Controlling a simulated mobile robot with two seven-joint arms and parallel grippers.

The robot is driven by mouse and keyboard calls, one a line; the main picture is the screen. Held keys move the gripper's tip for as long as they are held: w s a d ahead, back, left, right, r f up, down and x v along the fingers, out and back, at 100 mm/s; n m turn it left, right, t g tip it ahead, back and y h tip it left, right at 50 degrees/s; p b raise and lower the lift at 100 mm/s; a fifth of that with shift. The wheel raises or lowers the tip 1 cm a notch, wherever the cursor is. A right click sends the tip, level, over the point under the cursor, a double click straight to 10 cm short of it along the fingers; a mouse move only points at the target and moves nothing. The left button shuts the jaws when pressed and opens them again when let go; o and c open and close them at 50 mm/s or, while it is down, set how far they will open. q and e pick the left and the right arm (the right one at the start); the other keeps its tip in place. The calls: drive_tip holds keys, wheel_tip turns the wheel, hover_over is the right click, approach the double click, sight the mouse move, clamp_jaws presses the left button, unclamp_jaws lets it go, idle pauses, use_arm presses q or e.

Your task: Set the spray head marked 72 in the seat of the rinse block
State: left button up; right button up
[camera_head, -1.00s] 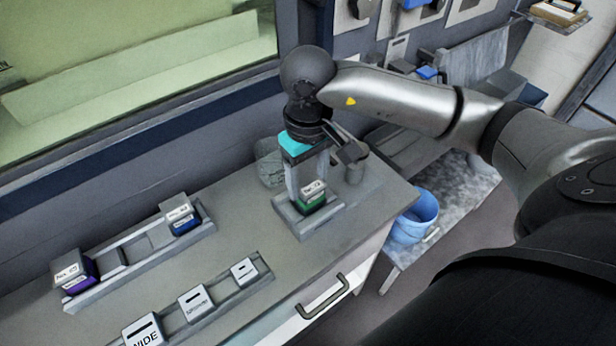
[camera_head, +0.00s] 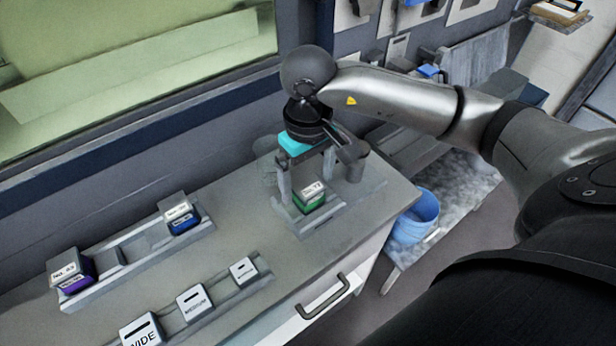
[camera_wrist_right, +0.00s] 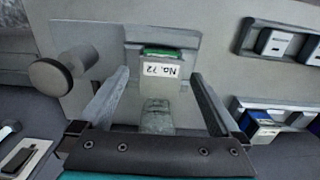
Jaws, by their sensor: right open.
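The spray head marked 72 (camera_head: 311,197), green with a white label, sits in the rinse block (camera_head: 348,211) on the counter. In the right wrist view the spray head (camera_wrist_right: 161,69) shows its "No. 72" label upside down. My right gripper (camera_head: 308,183) is open above and around the spray head, with one finger on each side. In the right wrist view the fingers of my right gripper (camera_wrist_right: 160,82) stand clear of it on both sides. The bottom of the head in the seat is hidden. My left gripper is not in view.
A rear rack (camera_head: 140,247) holds a blue head (camera_head: 181,215) and a purple head (camera_head: 70,270), with an empty place between. A front rack holds blocks labelled WIDE (camera_head: 140,331) and MEDIUM (camera_head: 193,302) and a smaller one. A clear cup (camera_head: 266,158) stands behind the rinse block.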

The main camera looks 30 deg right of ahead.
wheel_tip(320, 180, up, 15)
drive_tip(key=p, duration=0.1)
idle(0.5)
drive_tip(key=shift+r, duration=0.1)
